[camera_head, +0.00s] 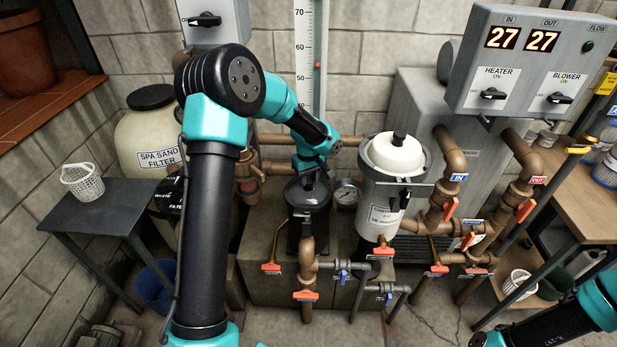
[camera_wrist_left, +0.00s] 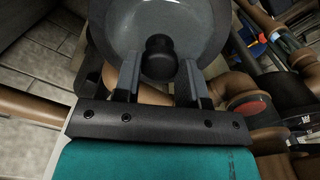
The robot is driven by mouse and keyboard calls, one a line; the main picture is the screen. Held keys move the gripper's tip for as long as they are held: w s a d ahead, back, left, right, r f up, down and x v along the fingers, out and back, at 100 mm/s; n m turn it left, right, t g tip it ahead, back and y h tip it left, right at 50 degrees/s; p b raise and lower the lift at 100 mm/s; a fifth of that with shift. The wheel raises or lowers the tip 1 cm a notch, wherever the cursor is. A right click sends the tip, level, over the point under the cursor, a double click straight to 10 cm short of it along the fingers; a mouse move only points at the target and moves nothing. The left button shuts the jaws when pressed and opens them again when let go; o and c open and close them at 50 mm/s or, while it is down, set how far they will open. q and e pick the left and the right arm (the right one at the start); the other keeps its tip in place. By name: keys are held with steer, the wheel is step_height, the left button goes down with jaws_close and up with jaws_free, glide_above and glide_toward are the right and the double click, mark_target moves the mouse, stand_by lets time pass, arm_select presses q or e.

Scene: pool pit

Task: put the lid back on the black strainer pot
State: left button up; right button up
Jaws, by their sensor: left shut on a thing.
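The black strainer pot (camera_head: 296,234) stands in the middle of the head view, among the pipes, mostly hidden by its lid and the pipe before it. Its dark, glassy domed lid (camera_head: 306,198) is over the pot's top; I cannot tell whether it is fully seated. My left gripper (camera_head: 310,178) reaches down from above, shut on the lid's knob. In the left wrist view the black knob (camera_wrist_left: 160,58) of the grey lid (camera_wrist_left: 205,25) sits between the fingers of my left gripper (camera_wrist_left: 159,72). My right gripper (camera_head: 480,340) is at the bottom right edge, its fingers unclear.
A white-lidded grey canister (camera_head: 382,212) stands close right of the pot. Copper pipes with red-handled valves (camera_head: 306,296) crowd the front. A grey side table (camera_head: 110,215) with a white basket (camera_head: 82,182) is at left. A blue bucket (camera_head: 155,285) stands under it.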

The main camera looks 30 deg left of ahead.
stand_by(0.3)
arm_select(q)
steer(key=o, duration=1)
steer(key=shift+o, duration=0.4)
steer(key=shift+r, duration=0.1)
steer(key=shift+r, duration=3.45)
jaws_close()
steer(key=shift+f, duration=3.1)
